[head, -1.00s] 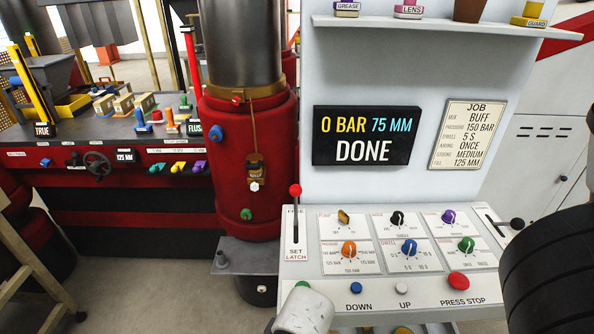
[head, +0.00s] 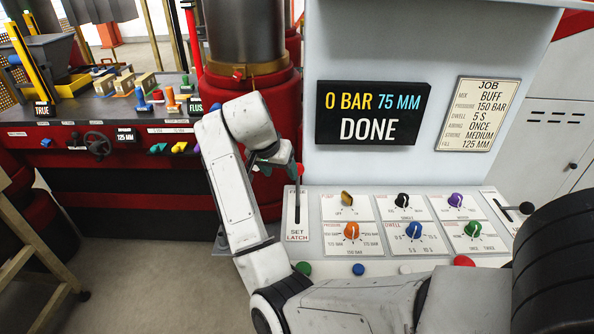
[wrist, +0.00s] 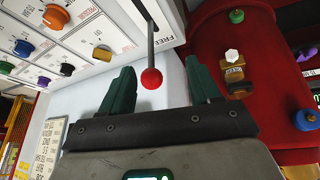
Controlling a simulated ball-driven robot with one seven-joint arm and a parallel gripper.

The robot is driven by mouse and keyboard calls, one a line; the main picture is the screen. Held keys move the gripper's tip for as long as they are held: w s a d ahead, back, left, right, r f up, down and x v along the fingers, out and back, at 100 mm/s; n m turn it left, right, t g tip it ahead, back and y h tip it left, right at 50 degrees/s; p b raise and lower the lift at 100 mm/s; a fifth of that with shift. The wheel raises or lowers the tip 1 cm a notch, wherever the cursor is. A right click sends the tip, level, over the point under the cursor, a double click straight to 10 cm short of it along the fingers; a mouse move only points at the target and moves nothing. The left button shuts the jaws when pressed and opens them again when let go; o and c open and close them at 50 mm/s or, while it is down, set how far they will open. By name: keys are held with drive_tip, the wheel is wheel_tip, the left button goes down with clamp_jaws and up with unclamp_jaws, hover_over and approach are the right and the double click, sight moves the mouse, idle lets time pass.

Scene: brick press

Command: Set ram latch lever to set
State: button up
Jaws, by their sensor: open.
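The ram latch lever (head: 299,178) is a thin rod with a red ball knob at the left edge of the white control panel. Its knob is at the upper, far end of the slot, with the "SET LATCH" label at the near end. In the wrist view the red knob (wrist: 151,78) lies between the two dark green fingers, with a gap on each side. My gripper (wrist: 160,82) is open around the knob and holds nothing. In the head view my gripper (head: 280,160) is partly hidden by its own wrist, just left of the knob.
The panel has several dials, such as the orange one (head: 351,231), and a right-hand lever (head: 525,208). The display (head: 372,112) reads 0 BAR, 75 MM, DONE. A red press cylinder (head: 285,100) stands close behind my gripper.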

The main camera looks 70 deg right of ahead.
wheel_tip(320, 180, up, 5)
drive_tip(key=d+m+g+y, duration=0.1)
drive_tip(key=d+m, duration=0.2)
drive_tip(key=m, duration=0.1)
approach(298, 185)
drive_tip(key=d+f, duration=0.4)
drive_tip(key=f, duration=0.1)
drive_tip(key=shift+s+d, duration=0.2)
drive_tip(key=shift+s, duration=0.1)
drive_tip(key=shift+c, duration=0.3)
drive_tip(key=shift+r, duration=0.1)
clamp_jaws()
